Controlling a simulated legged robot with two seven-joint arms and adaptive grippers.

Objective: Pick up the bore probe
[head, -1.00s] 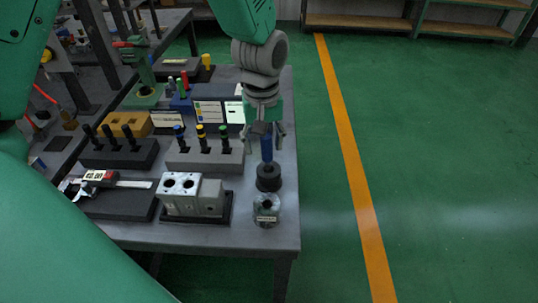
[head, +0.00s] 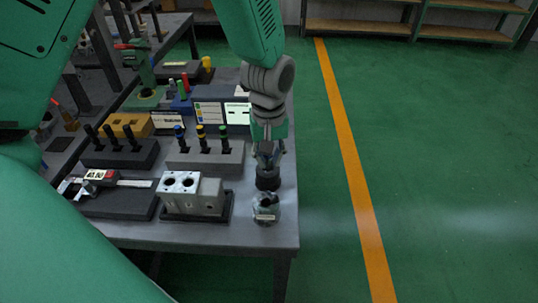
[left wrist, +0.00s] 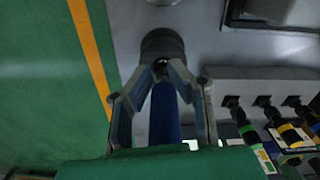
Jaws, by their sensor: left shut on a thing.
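The bore probe shows in the left wrist view as a blue handle (left wrist: 164,115) running down to a round black stand (left wrist: 162,44). In the head view the stand (head: 268,181) is near the table's right edge, and the gripper mostly hides the blue handle. My left gripper (head: 268,163) is over the stand, pointing down, with its fingers shut on the blue handle. In the left wrist view the fingertips (left wrist: 172,70) meet at the handle just above the stand. The probe looks upright in the stand. My right gripper is not in view.
A small round metal part (head: 266,208) sits just in front of the stand. A valve block (head: 192,193) in a black tray is to the left. A grey rack (head: 205,158) with several plug gauges stands behind it. A caliper (head: 115,182) lies further left. The right edge is close.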

